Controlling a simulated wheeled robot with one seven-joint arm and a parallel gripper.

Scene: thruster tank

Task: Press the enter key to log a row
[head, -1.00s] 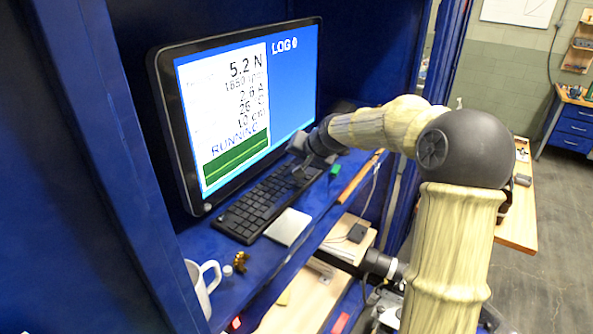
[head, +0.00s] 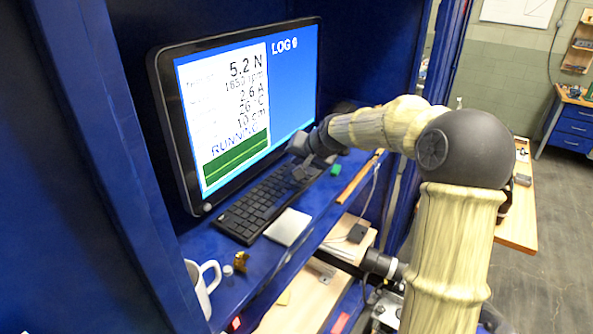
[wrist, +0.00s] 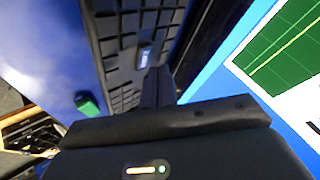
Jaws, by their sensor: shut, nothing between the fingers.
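The black keyboard (head: 250,205) lies on the blue shelf below the monitor (head: 245,105), and its keys also show in the wrist view (wrist: 130,22). A blue-labelled key, seemingly the enter key (wrist: 144,58), is just beyond my fingertips in the wrist view. My gripper (head: 302,172) is shut and empty, over the far right end of the keyboard. In the wrist view its fingers (wrist: 156,84) point at the keys beside the blue-labelled one. I cannot tell whether they touch. The screen shows 5.2 N, RUNNING and LOG 0.
A white pad (head: 288,227) lies in front of the keyboard. A green block (head: 335,170) sits close to my gripper. A white mug (head: 202,285) and a small brass piece (head: 240,262) stand at the near end. The shelf's side walls close in the space.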

